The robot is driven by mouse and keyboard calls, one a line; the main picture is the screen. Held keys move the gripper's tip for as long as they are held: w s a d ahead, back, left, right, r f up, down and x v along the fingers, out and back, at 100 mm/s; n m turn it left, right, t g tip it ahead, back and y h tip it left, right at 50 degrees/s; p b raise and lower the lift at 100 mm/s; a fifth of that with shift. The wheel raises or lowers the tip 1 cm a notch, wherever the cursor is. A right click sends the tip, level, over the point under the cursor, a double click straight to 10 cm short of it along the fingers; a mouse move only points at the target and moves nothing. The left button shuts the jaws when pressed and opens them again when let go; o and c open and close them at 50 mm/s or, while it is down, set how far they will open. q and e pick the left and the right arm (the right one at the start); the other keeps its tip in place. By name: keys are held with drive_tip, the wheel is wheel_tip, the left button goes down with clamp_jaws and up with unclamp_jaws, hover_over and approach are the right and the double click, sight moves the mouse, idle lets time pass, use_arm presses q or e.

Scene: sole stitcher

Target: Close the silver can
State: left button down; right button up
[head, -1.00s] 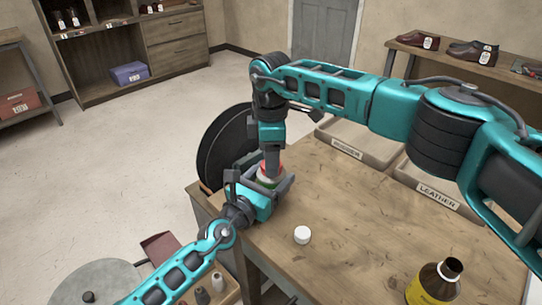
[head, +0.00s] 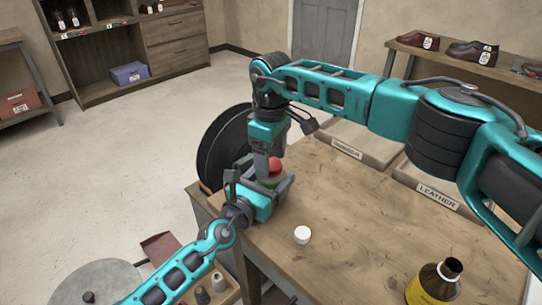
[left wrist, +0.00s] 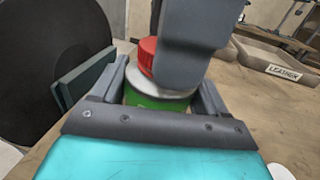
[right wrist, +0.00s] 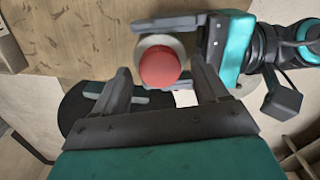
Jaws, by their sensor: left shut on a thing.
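The can (left wrist: 158,98) has a green body and a pale silver-grey shoulder. It stands upright between the fingers of my left gripper (head: 272,190), which is shut on it at the table's left edge. A red cap (right wrist: 158,67) sits on top of the can and also shows in the left wrist view (left wrist: 147,52). I cannot tell how tightly it is seated. My right gripper (right wrist: 161,75) is above the can, its fingers apart on either side of the cap with gaps. In the left wrist view one right finger hides part of the cap.
A white cap (head: 302,235) lies on the wooden table (head: 350,225). A yellow bottle (head: 432,287) with an open dark neck stands at the front right. Trays, one labelled LEATHER (head: 438,196), line the back edge. A large black disc (head: 215,150) stands behind the left edge.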

drive_tip(key=shift+r, duration=2.25)
drive_tip(key=shift+c, duration=0.4)
